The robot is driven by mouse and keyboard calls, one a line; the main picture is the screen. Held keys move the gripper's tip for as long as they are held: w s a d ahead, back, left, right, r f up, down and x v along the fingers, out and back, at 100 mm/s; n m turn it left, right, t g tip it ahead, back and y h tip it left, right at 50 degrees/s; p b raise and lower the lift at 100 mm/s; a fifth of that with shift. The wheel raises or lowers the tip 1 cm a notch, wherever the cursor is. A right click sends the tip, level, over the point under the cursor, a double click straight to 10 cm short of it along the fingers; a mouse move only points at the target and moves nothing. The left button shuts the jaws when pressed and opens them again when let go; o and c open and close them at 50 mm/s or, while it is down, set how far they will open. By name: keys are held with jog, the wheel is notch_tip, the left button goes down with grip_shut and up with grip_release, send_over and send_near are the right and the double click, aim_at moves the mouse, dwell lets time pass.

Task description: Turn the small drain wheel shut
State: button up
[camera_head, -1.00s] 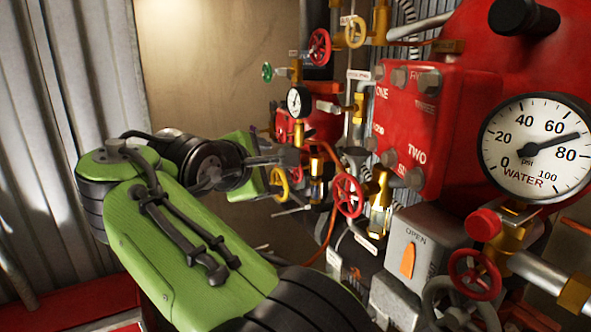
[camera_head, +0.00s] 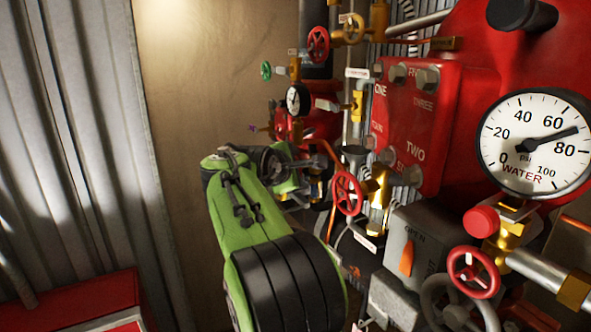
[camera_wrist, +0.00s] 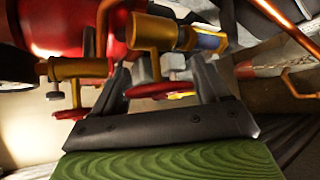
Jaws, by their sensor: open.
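Several handwheels show on the pipework, and I cannot tell for sure which is the small drain wheel. In the head view a red wheel (camera_head: 348,193) stands just right of my gripper, on a brass valve (camera_head: 378,196). In the wrist view a red wheel rim (camera_wrist: 152,90), seen nearly edge-on with a bit of yellow by it, lies beyond and between my fingers. My gripper (camera_wrist: 160,68) is open, with nothing visibly held. Whether a finger touches the rim is unclear. In the head view my arm mostly hides the gripper.
A red panel (camera_head: 450,125), a water gauge (camera_head: 535,143) and a grey box with an orange lever (camera_head: 407,254) crowd the right. Another red wheel (camera_head: 473,272) is at lower right. A brass valve with a glass (camera_wrist: 185,37) is close above my fingers. Free room lies left.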

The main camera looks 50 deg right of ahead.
jog(key=c, duration=0.7)
jog(key=shift+o, duration=0.2)
